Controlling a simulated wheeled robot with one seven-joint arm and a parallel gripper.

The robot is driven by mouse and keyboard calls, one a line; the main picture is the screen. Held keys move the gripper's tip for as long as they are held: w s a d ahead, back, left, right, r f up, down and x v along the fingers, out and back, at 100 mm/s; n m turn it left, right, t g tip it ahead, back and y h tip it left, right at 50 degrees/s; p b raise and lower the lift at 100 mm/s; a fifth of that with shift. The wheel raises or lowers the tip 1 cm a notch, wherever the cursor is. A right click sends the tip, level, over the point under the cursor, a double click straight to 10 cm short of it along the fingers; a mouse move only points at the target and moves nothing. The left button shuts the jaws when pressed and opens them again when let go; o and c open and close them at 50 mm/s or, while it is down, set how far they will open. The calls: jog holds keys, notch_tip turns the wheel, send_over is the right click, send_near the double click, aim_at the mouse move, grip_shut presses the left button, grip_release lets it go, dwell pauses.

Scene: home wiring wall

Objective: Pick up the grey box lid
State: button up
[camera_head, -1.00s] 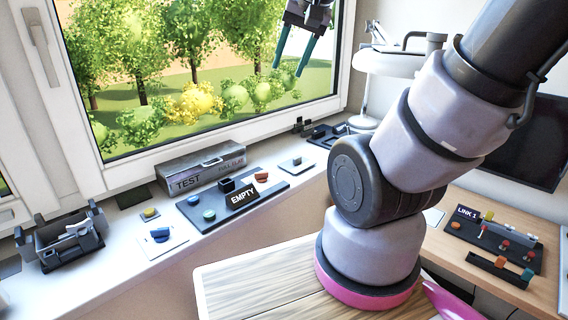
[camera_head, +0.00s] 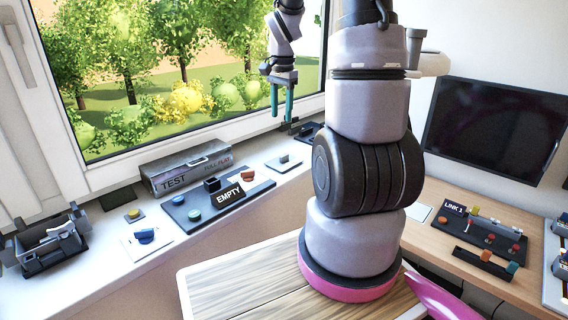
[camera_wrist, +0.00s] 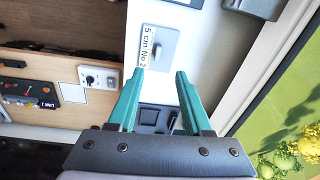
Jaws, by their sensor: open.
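A long grey box marked TEST (camera_head: 188,165) lies on the windowsill against the window frame, with a flat grey top and a small handle on it. A small grey plate with a raised knob (camera_head: 284,162) lies on a white card to its right; it also shows in the wrist view (camera_wrist: 158,46) beside the label "5 cm No 2". I cannot tell for certain which grey piece is the lid. My gripper (camera_head: 282,117) is open and empty above the right part of the sill, its teal fingers pointing down. In the wrist view my gripper (camera_wrist: 160,72) has its fingertips apart, just below the plate in the picture.
A dark board marked EMPTY (camera_head: 190,220) with coloured pieces sits left of the plate. A grey holder (camera_head: 45,243) stands at the far left. Black fixtures (camera_wrist: 152,118) show between my fingers. The window borders the sill; a desk with a monitor (camera_head: 492,130) is right.

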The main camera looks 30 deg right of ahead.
notch_tip(320, 180, down, 5)
jog(key=w+d+m, duration=0.1)
jog(key=d, duration=0.1)
send_over(284, 155)
jog(key=shift+g, duration=0.4)
notch_tip(284, 155, down, 4)
jog(key=shift+s+d+f, duration=0.15)
jog(key=shift+f, duration=0.1)
jog(key=shift+w+f, duration=0.2)
jog(key=shift+f, duration=2.75)
grip_shut()
